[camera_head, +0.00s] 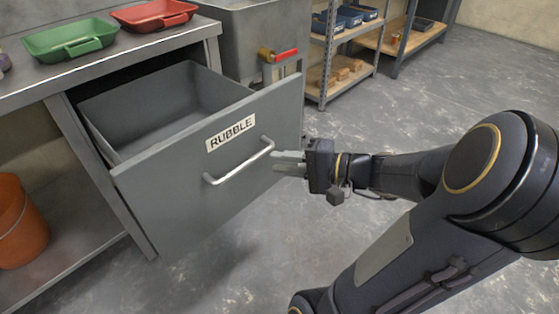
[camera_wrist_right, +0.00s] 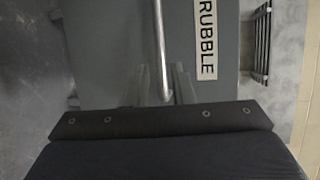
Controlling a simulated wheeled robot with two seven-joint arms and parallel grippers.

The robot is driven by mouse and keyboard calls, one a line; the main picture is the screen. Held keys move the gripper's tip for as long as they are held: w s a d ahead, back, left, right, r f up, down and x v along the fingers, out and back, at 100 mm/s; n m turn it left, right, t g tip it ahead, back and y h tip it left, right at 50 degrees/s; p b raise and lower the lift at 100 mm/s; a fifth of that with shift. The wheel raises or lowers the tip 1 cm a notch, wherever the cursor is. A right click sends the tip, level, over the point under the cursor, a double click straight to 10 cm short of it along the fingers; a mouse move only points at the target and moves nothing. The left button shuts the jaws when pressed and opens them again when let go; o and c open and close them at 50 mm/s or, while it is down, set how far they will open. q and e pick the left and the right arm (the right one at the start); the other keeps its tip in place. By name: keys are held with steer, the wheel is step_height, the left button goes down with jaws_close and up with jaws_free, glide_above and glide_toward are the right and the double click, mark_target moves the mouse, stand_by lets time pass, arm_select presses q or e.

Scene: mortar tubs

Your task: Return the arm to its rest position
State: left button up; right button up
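My right gripper (camera_head: 283,161) is at the right end of the drawer's bar handle (camera_head: 240,164). In the right wrist view its two fingers (camera_wrist_right: 166,84) stand apart, with the end of the handle (camera_wrist_right: 160,45) showing in line with the gap. I cannot tell whether a finger touches the bar. The grey drawer (camera_head: 185,185), labelled RUBBLE, is pulled out, and the part of its inside that shows is empty. My right arm reaches in from the right of the head view. My left gripper is not in view.
A green tray (camera_head: 70,42) and a red tray (camera_head: 153,14) stand on the metal bench (camera_head: 30,92). An orange bucket (camera_head: 20,225) is on the shelf below at left. A rack (camera_head: 328,60) with blue bins stands behind. The floor right of the drawer is clear.

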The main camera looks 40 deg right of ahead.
stand_by(0.3)
steer(key=s+a+f+n+g+h, duration=0.1)
steer(key=s+a+f+n+g, duration=0.25)
steer(key=a+n, duration=0.35)
steer(key=s+a+f+n+g+h, duration=0.1)
steer(key=s+a+f+n+g, duration=0.1)
steer(key=s+a+n+g, duration=0.5)
step_height(320, 180, up, 33)
steer(key=w+a+m+t+p, duration=0.1)
steer(key=w+p, duration=0.1)
steer(key=p, duration=3.1)
steer(key=shift+w+a+r+m+t+h, duration=0.15)
steer(key=shift+a+m+t+h, duration=0.15)
steer(key=shift+t+h, duration=0.1)
